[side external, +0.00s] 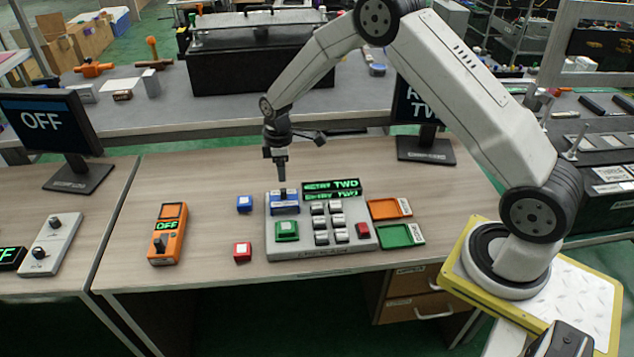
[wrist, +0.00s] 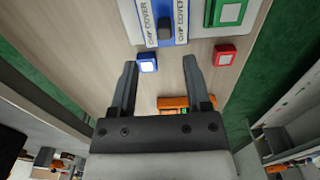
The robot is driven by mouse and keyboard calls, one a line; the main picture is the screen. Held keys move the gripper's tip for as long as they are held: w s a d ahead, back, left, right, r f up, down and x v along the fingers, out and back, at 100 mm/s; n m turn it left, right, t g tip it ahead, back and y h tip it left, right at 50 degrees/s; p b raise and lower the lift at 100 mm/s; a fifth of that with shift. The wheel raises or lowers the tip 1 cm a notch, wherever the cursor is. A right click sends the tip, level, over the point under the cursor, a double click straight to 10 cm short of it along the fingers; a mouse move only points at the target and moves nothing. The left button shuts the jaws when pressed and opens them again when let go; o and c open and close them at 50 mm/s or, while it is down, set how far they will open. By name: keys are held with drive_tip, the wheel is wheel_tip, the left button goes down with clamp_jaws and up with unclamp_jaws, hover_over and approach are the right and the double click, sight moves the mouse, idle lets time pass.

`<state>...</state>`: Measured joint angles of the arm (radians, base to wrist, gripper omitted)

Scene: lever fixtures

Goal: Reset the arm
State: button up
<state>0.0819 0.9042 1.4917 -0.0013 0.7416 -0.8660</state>
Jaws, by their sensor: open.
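My gripper (side external: 281,170) hangs pointing down above the grey console (side external: 345,244), over its blue fixture (side external: 284,207). In the wrist view my gripper (wrist: 161,66) has its fingers apart, with nothing held between them. The blue fixture carries a small dark lever or knob (wrist: 165,32) and white printed labels. A green button (side external: 287,230) and several grey keys (side external: 321,223) share the console with a red button (side external: 363,230). The console's display (side external: 333,188) shows green text that seems to read "RETRY TWO".
A blue cube (side external: 244,204) and a red cube (side external: 242,251) lie left of the console. An orange box (side external: 167,235) reading "OFF" stands farther left. Orange (side external: 390,208) and green (side external: 402,235) trays are at its right. Monitors (side external: 46,124) stand behind. Bare table lies between the orange box and cubes.

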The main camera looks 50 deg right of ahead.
drive_tip(key=shift+r, duration=0.3)
drive_tip(key=shift+s+a+r, duration=0.15)
drive_tip(key=shift+s+r, duration=0.2)
drive_tip(key=shift+r, duration=0.1)
drive_tip(key=s+a+r+m+t, duration=0.1)
drive_tip(key=s+r+m, duration=0.3)
drive_tip(key=s, duration=0.7)
drive_tip(key=s+a+r+m+t, duration=0.1)
drive_tip(key=s+a+r+m, duration=0.2)
drive_tip(key=s, duration=0.9)
wheel_tip(320, 180, up, 2)
drive_tip(key=shift+r+m+t, duration=0.2)
drive_tip(key=shift+m+t, duration=0.1)
drive_tip(key=shift+m, duration=0.7)
